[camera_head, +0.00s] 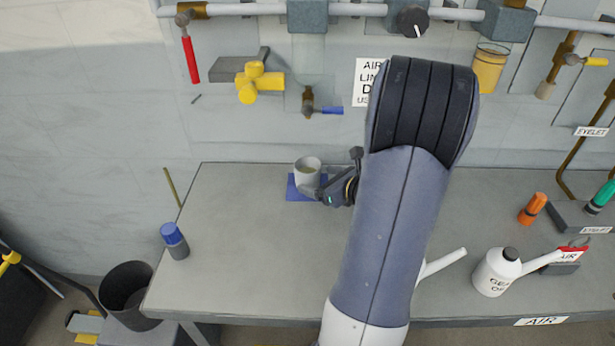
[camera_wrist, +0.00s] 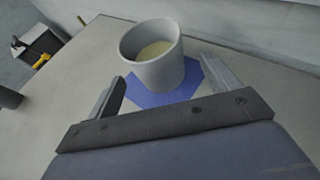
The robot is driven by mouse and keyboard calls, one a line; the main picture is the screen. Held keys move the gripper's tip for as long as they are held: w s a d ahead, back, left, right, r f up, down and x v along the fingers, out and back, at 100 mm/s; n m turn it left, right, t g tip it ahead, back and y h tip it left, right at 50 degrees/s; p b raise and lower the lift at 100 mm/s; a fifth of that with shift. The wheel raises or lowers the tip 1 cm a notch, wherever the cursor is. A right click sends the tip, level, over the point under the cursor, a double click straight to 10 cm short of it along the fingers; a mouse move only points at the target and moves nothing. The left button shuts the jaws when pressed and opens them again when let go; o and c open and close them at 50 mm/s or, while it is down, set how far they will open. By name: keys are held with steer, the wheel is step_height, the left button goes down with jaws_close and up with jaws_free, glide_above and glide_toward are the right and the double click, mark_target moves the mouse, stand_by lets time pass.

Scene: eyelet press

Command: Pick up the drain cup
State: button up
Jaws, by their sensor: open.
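The drain cup (camera_head: 307,172) is a light grey cup standing upright on a blue mat (camera_head: 293,190) near the back of the workbench. In the wrist view the cup (camera_wrist: 158,62) has a pale yellowish content or bottom inside, and the blue mat (camera_wrist: 150,98) shows beneath it. My gripper (camera_wrist: 165,90) is open, with one finger on each side in front of the cup. The cup appears between or just beyond the fingertips, and I cannot tell whether either finger touches it. In the head view my gripper (camera_head: 318,188) is beside the cup, partly overlapping it.
A blue-capped bottle (camera_head: 175,241) stands at the bench's left. On the right are a white oil can (camera_head: 497,271) and an orange-handled item (camera_head: 532,208). Pipes and valves, including a yellow valve (camera_head: 259,82), hang on the wall above.

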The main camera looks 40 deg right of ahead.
mark_target(315, 177)
steer(key=x, duration=0.5)
steer(key=shift+w+a+r+p, duration=0.1)
steer(key=shift+a+p, duration=0.05)
steer(key=shift+p, duration=0.25)
steer(key=shift+c, duration=0.2)
steer(key=c, duration=1)
steer(key=shift+o, duration=0.2)
steer(key=shift+r, duration=0.2)
steer(key=shift+a+r, duration=0.1)
steer(key=shift+r, duration=0.1)
step_height(315, 177, up, 7)
steer(key=shift+f, duration=0.25)
steer(key=s+a+b, duration=0.1)
steer(key=s+a, duration=1.1)
steer(key=s, duration=0.4)
steer(key=shift+b, duration=0.3)
